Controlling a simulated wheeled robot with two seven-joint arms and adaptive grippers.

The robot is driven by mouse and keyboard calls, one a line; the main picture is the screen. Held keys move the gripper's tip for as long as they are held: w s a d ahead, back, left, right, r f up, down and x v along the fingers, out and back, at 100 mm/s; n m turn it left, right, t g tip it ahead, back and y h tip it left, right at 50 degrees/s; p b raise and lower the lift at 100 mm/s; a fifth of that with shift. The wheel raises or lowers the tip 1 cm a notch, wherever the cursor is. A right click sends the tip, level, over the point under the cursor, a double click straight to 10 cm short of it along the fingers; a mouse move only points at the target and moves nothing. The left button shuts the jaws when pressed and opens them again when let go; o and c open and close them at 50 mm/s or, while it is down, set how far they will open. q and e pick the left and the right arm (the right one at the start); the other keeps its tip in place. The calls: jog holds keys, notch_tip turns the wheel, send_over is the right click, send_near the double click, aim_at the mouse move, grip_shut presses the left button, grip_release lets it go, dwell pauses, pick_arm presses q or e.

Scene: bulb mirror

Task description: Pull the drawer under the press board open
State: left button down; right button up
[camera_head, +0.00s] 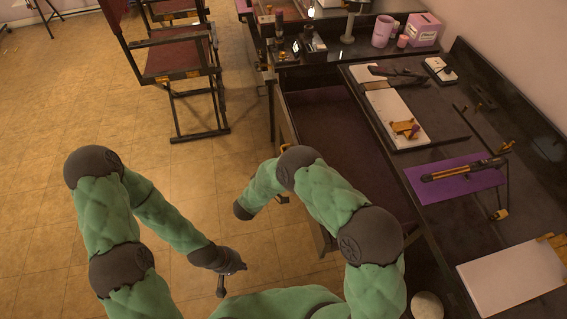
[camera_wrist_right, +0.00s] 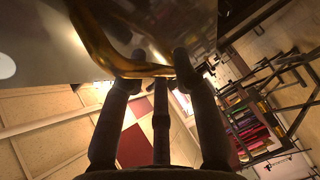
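The drawer (camera_head: 335,125) shows in the head view as a dark, open-topped tray extending left from under the desk edge; it stands open. Above it, a black-edged board (camera_head: 435,138) with white paper lies on the desk; I cannot tell whether this is the press board. My right gripper (camera_wrist_right: 158,70) is at a curved gold handle (camera_wrist_right: 100,45) in the right wrist view, which crosses at its fingertips. The fingers are spread, but whether they clamp it is unclear. My right arm mostly hides that gripper in the head view. My left gripper (camera_head: 226,280) is open and empty over the floor.
On the desk lie a purple mat (camera_head: 462,181) with a gold-and-black bar and a white sheet (camera_head: 515,280). A pink cup (camera_head: 382,31) and pink box (camera_head: 424,30) stand at the back. A folding chair (camera_head: 177,62) is beyond the drawer.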

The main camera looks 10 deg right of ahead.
jog(key=shift+r, duration=0.1)
jog(key=f+v, duration=0.1)
jog(key=v, duration=0.6)
jog(key=shift+s+a+r, duration=0.15)
jog(key=shift+s+r, duration=0.05)
jog(key=shift+r, duration=0.3)
